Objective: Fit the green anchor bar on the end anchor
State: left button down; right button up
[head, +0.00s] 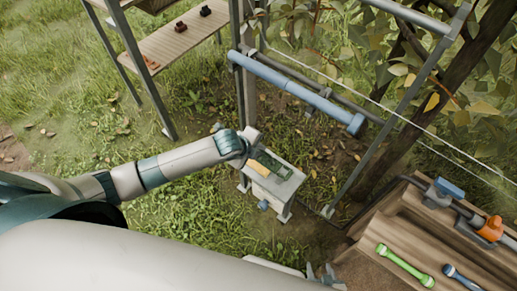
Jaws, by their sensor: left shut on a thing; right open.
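The bright green bar (405,265), with a knob at each end, lies on the wooden tray at the lower right. A small grey stand (268,187), which may be the end anchor, is on the grass at the centre. It has a dark green and yellow top. My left gripper (253,138) is at the back left edge of the stand's top. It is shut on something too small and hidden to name. My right gripper (326,274) is open at the bottom edge, left of the tray, apart from the green bar. My own body hides part of the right arm.
A big blue bar (290,85) on the metal frame hangs above the stand. A wooden shelf (165,45) stands at the back left. Grass left of the stand is clear.

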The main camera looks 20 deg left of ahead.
pick_arm(q)
jog(key=shift+w+a+p, duration=0.1)
jog(key=shift+a+p, duration=0.05)
jog(key=shift+p, duration=0.2)
dwell(0.3)
jog(key=shift+r, duration=0.1)
dwell(0.5)
jog(key=shift+p, duration=0.4)
jog(key=shift+f+b, duration=0.55)
jog(key=shift+f, duration=0.65)
dwell(0.5)
jog(key=shift+p, duration=0.35)
dwell(0.8)
jog(key=shift+f+b, duration=0.65)
jog(key=shift+f, duration=0.45)
dwell(1.6)
jog(key=c, duration=1.7)
grip_release()
